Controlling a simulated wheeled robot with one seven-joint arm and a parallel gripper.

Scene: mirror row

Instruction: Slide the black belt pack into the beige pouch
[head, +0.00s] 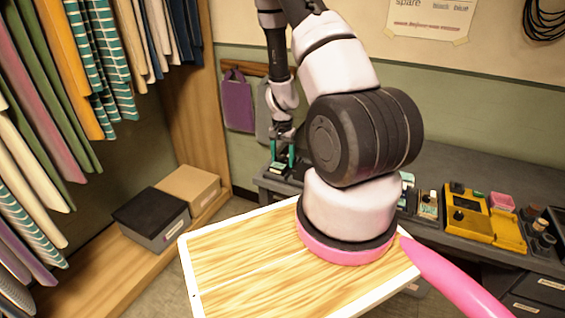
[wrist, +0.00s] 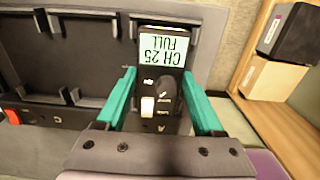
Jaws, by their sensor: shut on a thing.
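The black belt pack (wrist: 168,93) is in the wrist view, with a pale screen reading "CH 25 FULL", a dark knob and a white switch. My gripper (wrist: 159,80) has its teal fingers on both sides of the pack and is shut on it. The pack is at a bay of the dark charger (wrist: 60,60); I cannot tell whether it is still seated there. In the head view my gripper (head: 282,152) is low over the left end of the bench. I cannot make out a beige pouch in either view; my arm hides part of the wall.
A purple pouch (head: 237,104) and a grey pouch (head: 264,112) hang on a wall rail behind my gripper. The dark bench (head: 455,165) carries a yellow device (head: 470,212) and small items at right. Boxes (head: 151,217) and hanging clothes (head: 75,70) are at left.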

